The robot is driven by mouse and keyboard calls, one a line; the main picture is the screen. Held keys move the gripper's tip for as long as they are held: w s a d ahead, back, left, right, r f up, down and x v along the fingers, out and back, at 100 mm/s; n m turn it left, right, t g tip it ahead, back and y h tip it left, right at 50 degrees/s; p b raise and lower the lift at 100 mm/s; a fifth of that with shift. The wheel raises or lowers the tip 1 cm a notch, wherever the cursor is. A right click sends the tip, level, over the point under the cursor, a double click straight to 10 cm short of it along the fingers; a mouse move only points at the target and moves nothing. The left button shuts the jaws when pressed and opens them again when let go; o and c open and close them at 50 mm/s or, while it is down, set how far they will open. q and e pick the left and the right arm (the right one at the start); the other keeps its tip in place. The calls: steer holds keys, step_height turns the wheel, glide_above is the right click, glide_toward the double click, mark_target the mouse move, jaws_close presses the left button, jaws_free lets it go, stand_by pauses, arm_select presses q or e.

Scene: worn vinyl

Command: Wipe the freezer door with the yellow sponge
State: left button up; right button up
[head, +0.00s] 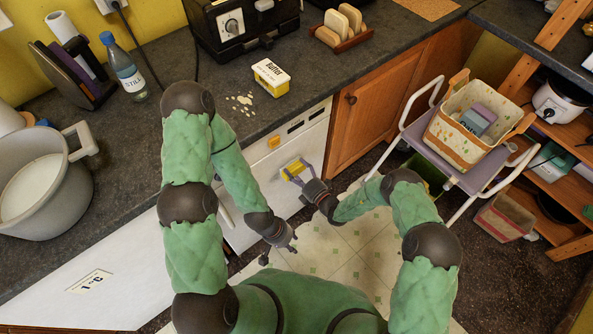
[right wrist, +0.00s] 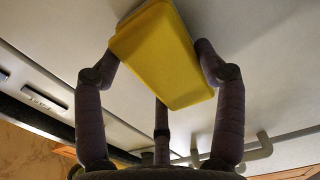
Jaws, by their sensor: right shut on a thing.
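The yellow sponge (head: 296,169) is between the fingers of my right gripper (head: 297,173), which is shut on it. In the right wrist view the sponge (right wrist: 160,55) lies close against a white panel (right wrist: 270,60); I cannot tell if it touches. In the head view this is the white appliance door (head: 255,190) under the counter, with an orange switch near its top. Another white front (head: 120,270) with a small label is at the lower left. I cannot tell from markings which is the freezer. My left gripper (head: 279,252) is empty and open, low in front of the door.
On the counter (head: 210,150) are a butter tub (head: 271,77), pale spilled bits, a bottle (head: 124,68), a toaster oven (head: 240,25) and a grey pot (head: 45,185). A wooden cupboard (head: 375,105) and a cart with a basket (head: 470,130) stand at the right.

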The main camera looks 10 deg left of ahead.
mark_target(296, 175)
steer(key=shift+f, duration=0.1)
step_height(296, 175, down, 4)
steer(key=b, duration=0.3)
steer(key=shift+f+b, duration=0.15)
steer(key=shift+b, duration=0.25)
steer(key=p+v, duration=0.2)
steer(key=v, duration=0.5)
stand_by(0.6)
stand_by(0.4)
